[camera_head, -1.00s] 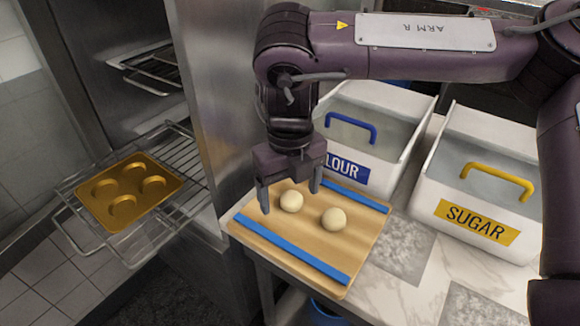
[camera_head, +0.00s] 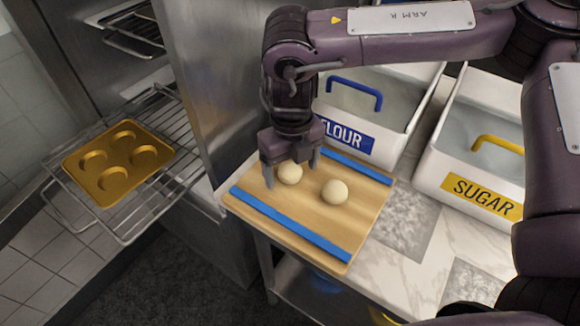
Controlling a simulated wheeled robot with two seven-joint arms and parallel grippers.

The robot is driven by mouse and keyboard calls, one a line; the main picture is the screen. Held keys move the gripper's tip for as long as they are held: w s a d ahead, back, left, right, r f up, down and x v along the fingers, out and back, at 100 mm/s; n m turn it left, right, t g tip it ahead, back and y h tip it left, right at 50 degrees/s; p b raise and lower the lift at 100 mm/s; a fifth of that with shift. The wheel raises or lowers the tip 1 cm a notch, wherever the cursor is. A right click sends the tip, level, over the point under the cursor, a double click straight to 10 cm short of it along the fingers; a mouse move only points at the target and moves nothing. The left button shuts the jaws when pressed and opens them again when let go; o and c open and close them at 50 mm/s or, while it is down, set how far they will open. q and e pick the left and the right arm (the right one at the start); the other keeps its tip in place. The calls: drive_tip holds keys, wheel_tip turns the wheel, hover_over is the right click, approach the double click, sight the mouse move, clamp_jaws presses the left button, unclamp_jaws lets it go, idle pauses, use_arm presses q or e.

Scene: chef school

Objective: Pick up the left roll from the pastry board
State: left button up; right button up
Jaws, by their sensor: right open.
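Two pale round rolls lie on the wooden pastry board, which has blue strips along two edges (camera_head: 325,228). My left gripper is not in view.
A gold tray with round hollows (camera_head: 112,187) rests on a pulled-out wire rack (camera_head: 190,150) at the left. A flour bin (camera_head: 347,140) and a sugar bin (camera_head: 480,192) stand behind and right of the board. A steel cabinet side (camera_head: 205,85) rises beside the board.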

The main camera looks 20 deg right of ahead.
drive_tip(key=c, duration=1.1)
